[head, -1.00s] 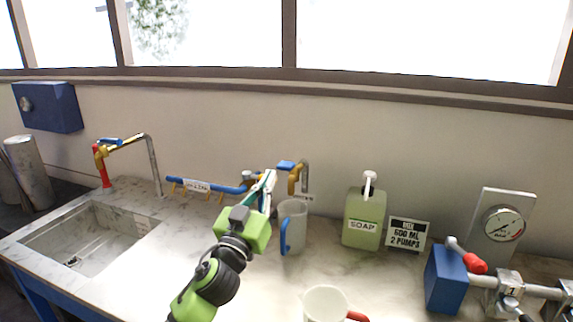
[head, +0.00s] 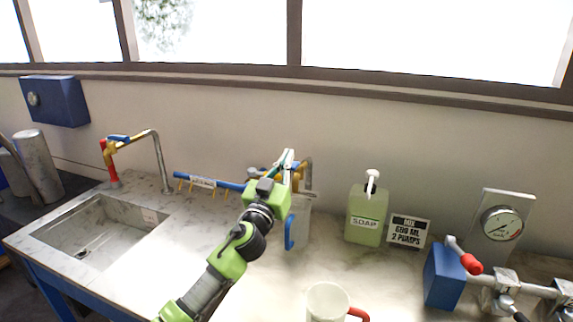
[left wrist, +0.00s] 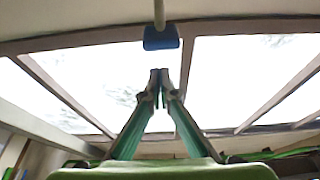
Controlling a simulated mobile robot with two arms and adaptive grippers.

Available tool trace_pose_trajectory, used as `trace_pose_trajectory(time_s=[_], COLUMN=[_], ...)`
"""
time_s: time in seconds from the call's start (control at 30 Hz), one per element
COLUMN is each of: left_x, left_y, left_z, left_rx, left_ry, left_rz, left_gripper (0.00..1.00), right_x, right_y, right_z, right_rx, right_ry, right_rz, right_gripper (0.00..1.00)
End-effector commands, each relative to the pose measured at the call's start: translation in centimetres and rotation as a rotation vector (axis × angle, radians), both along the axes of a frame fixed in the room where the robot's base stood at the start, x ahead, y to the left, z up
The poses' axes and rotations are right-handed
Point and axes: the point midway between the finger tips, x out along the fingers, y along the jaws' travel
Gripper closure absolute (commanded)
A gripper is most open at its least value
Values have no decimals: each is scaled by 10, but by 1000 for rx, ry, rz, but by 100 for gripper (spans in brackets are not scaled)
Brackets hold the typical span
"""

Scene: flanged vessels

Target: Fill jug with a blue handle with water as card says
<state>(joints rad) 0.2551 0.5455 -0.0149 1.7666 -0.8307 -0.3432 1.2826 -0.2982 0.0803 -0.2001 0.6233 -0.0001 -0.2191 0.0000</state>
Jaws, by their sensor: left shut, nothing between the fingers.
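The jug with a blue handle (head: 301,222) stands upright on the counter under a small tap (head: 308,175); my left gripper partly hides both. The jug's contents cannot be made out. My left gripper (head: 288,155) is shut and empty, raised in front of the tap, above the jug. In the left wrist view its fingertips (left wrist: 160,74) meet, just below a blue tap handle (left wrist: 161,38). The card (head: 409,231) reads "MIX 600 ML 2 PUMPS". It stands beside a green soap bottle (head: 366,215) with a white pump. My right gripper is out of view.
A white mug with a red handle (head: 328,302) stands at the front. A sink (head: 98,233) with another tap (head: 128,142) is at left. A blue hook rail (head: 210,182) is on the wall. Pipework with a gauge (head: 502,222) and a blue box (head: 443,277) is at right.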

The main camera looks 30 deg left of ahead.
Motion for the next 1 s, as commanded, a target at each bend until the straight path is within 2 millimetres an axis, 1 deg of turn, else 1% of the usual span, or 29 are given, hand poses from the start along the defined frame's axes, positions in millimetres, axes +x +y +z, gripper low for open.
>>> trace_pose_trajectory(time_s=[0.03, 0.2, 0.33, 0.67, 0.77, 1.0], left_x=[0, -1, -1, -1, -1, -2], left_y=[0, 0, 0, 0, 0, -1], left_z=[-11, -23, -27, -27, -31, -41], left_rx=[-2, 0, 0, 0, 0, 10], left_ry=[4, 1, 1, 0, -6, -54], left_rz=[0, 0, 0, 0, 0, -2], left_gripper=[100, 100, 100, 100, 100, 100], right_x=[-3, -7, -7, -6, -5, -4], right_y=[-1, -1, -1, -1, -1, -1], right_z=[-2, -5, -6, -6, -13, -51], right_rx=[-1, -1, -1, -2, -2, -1], right_ry=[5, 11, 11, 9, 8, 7], right_rz=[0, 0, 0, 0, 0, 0], right_gripper=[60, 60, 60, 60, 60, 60])
